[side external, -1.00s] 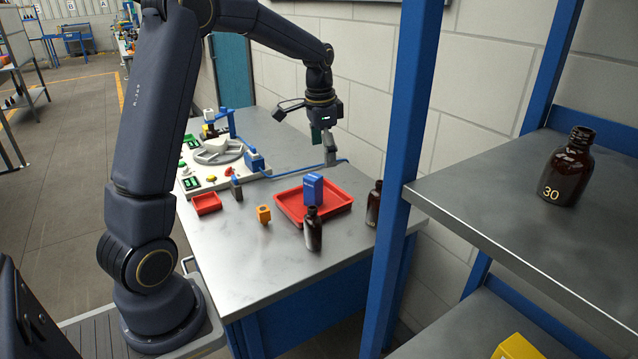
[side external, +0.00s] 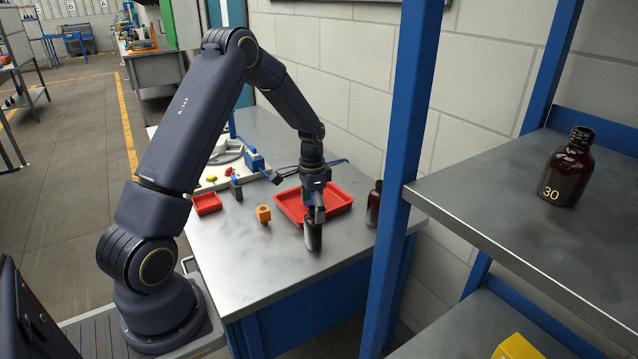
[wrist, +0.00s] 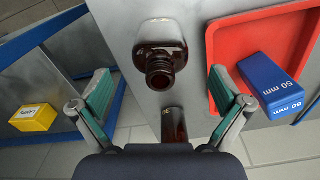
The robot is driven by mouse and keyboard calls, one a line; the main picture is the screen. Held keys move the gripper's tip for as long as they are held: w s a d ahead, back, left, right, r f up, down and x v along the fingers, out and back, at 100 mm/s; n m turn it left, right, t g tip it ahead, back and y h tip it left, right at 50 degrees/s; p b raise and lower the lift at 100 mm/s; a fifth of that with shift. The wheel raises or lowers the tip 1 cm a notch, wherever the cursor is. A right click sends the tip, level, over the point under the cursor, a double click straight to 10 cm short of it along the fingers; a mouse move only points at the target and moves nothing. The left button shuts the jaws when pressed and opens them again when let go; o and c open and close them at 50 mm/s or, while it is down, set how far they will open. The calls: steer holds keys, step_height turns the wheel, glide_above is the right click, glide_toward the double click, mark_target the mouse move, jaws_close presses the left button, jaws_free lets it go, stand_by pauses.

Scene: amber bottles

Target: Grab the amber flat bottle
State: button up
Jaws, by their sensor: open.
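A dark amber bottle with a flattened, oblong shoulder (wrist: 158,42) stands upright on the bench, its neck facing the wrist camera. It looks like the flat bottle. In the side view the bottle (side external: 313,238) is directly below my gripper (side external: 315,214), which hides its top. In the wrist view my gripper (wrist: 162,98) is open, one finger on each side, with the bottle's neck ahead of and between the fingers. Whether they touch it is not clear. A second amber bottle (side external: 374,207) stands to the right, partly behind the blue post; it also shows in the wrist view (wrist: 174,124).
A red tray (side external: 341,205) lies close behind the bottle, with a blue 50 mm block (wrist: 272,83) in it. An orange part (side external: 263,214) and a small red bin (side external: 207,204) are left. A blue shelf post (side external: 404,130) rises right; a bottle marked 30 (side external: 567,172) stands on the shelf.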

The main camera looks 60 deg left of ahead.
mark_target(313, 219)
step_height(313, 219, down, 4)
steer(key=shift+f, duration=0.1)
steer(key=c, duration=1.3)
